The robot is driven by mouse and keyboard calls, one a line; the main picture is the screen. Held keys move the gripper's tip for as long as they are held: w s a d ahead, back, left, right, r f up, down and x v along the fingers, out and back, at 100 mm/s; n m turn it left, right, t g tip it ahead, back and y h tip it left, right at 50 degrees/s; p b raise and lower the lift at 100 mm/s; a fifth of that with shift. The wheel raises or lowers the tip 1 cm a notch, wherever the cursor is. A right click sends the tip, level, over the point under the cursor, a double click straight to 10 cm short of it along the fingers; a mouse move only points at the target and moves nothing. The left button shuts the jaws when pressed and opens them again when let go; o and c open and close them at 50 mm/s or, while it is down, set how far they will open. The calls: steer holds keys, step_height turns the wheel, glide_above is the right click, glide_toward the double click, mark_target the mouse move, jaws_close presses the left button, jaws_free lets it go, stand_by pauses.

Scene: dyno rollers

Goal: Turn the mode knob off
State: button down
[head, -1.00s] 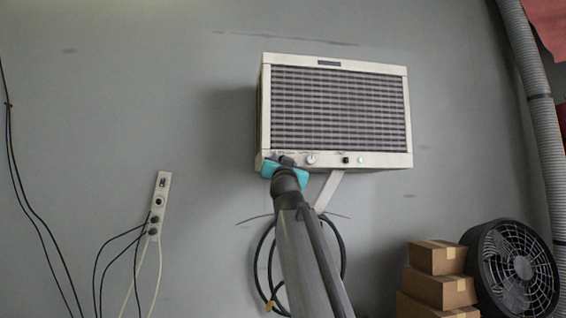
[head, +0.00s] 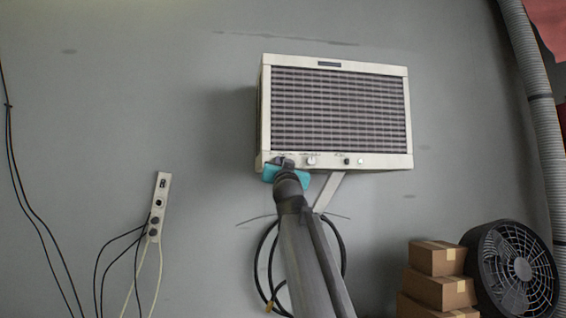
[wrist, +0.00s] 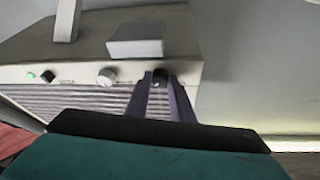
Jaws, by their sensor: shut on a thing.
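A cream wall unit (head: 337,68) with a louvred grille has a row of controls along its lower front edge. In the wrist view, a small dark knob (wrist: 160,73) sits between the two purple fingers of my gripper (wrist: 160,79), which is shut on it. Its label is not readable, so I cannot confirm which setting it shows. In the head view, my teal gripper (head: 283,163) is at the left end of the control row and largely hides this knob. A white knob (head: 311,161) is just to the right; it also shows in the wrist view (wrist: 106,77).
A black button (head: 346,161) and a lit green lamp (head: 361,161) are farther right on the row. A bracket (head: 328,190) and coiled hose (head: 342,250) hang below. Boxes (head: 437,257) and a fan (head: 512,270) stand lower right; a socket strip (head: 160,205) is left.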

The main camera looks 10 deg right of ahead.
steer(key=shift+d+n+y+p, duration=0.1)
steer(key=shift+n+y+p, duration=0.75)
steer(key=shift+n, duration=0.45)
steer(key=shift+d+n+y+b, duration=0.1)
steer(key=shift+n+y+b, duration=0.35)
steer(key=shift+n, duration=0.85)
steer(key=n+y+b, duration=0.2)
steer(key=n+b, duration=0.1)
steer(key=n+y+b, duration=0.1)
steer(key=n+b, duration=0.2)
steer(key=b, duration=0.1)
steer(key=shift+d+f+y+b, duration=0.1)
steer(key=shift+d+y+b, duration=0.1)
steer(key=shift+y+b, duration=0.15)
steer(key=n+g+y+p, duration=0.1)
steer(key=n, duration=0.3)
steer(key=n+g+y+p, duration=0.1)
steer(key=n+g+p, duration=0.1)
steer(key=n, duration=0.3)
steer(key=r+n+g+y+p, duration=0.1)
steer(key=n+y+p, duration=0.1)
steer(key=n, duration=0.3)
steer(key=shift+d+r+g, duration=0.1)
steer(key=shift+d+g, duration=0.2)
steer(key=shift+g, duration=0.1)
steer(key=shift+n, duration=0.3)
